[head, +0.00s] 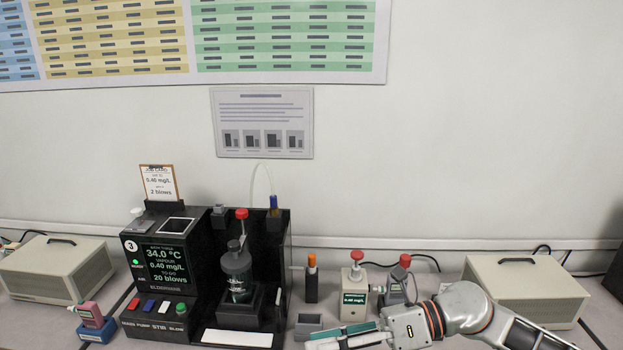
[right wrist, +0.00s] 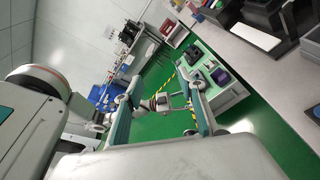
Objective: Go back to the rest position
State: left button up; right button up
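My right arm comes in at the lower right of the head view, with its gripper (head: 342,337) low over the bench front, pointing left. In the right wrist view the two fingers of this gripper (right wrist: 160,108) stand wide apart with nothing held between them. A grey jointed part shows beyond the gap; I cannot tell what it is. My left gripper is not in the head view.
A black tester (head: 160,262) with a screen and a capped bottle (head: 237,275) stands left of my right gripper. A white handheld tester (head: 354,292) and a grey one (head: 397,284) stand just behind it. Beige boxes (head: 528,288) flank the bench.

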jog(key=w+d+f+m+t+h, duration=0.2)
jog(key=d+f+m+t, duration=0.15)
jog(key=m+t, duration=0.45)
jog(key=w+d+f+m+t+h, duration=0.1)
jog(key=d+f+m+t+h, duration=0.2)
jog(key=m, duration=0.9)
jog(key=w+d+f+m+t, duration=0.2)
jog(key=f+m+t, duration=0.35)
jog(key=m, duration=0.45)
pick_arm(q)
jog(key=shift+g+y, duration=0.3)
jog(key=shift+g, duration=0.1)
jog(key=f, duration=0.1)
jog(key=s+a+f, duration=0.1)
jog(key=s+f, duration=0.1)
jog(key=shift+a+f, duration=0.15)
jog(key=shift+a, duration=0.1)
pick_arm(e)
jog(key=s+d+f+m+g+h, duration=0.2)
jog(key=s+d+f+m+h, duration=0.2)
jog(key=s+f, duration=0.5)
jog(key=s+d+f+m+g+h, duration=0.3)
jog(key=s+d+f+m, duration=0.5)
jog(key=f, duration=0.6)
jog(key=shift+s+f+g+h, duration=0.15)
jog(key=shift+s+g+h, duration=0.25)
jog(key=shift+h, duration=0.4)
